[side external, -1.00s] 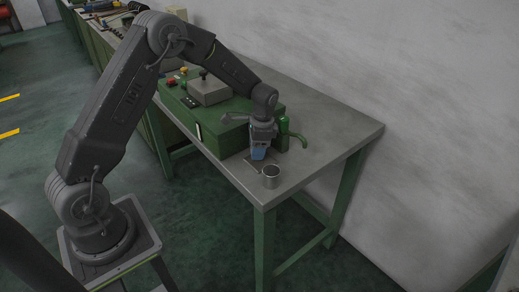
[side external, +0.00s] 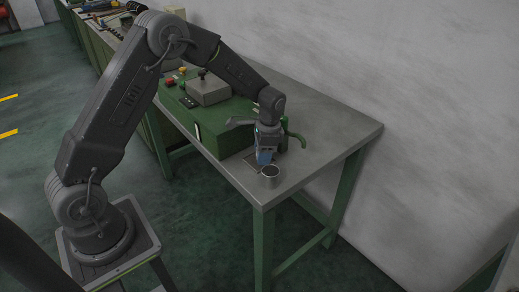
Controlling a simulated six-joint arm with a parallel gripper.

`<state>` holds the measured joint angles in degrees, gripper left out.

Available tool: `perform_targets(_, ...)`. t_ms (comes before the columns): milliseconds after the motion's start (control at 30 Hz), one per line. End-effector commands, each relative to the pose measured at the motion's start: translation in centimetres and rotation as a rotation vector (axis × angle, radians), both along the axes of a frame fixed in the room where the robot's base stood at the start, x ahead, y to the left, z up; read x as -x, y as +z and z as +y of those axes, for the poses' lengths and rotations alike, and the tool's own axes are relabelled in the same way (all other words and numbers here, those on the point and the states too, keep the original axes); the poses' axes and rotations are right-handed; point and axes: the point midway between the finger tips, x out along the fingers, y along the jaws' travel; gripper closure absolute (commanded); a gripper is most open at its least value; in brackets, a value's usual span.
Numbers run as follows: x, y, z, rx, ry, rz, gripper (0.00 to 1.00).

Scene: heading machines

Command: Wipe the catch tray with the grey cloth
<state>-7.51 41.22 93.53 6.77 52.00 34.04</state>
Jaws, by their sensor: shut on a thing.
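My gripper (side external: 265,157) points down over the front part of the bench top, just behind and left of a metal cup. The catch tray (side external: 249,159) shows as a thin, dark-edged flat shape on the bench beside the green machine. My gripper is low over its right part and covers some of it. I cannot tell whether the cloth touches the tray.
The metal cup (side external: 271,176) stands close in front of my gripper. The green machine (side external: 222,130) with a grey block (side external: 208,91) is behind and left. The bench top (side external: 335,130) is clear further right.

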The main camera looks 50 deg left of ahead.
Motion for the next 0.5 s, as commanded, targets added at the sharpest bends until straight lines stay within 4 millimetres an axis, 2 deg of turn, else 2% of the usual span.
perform_targets(300,0.0,-0.3,-2.7,0.001,-0.002,0.002,0.67)
perform_targets(500,0.5,-0.4,-2.9,0.001,-0.001,0.004,0.67)
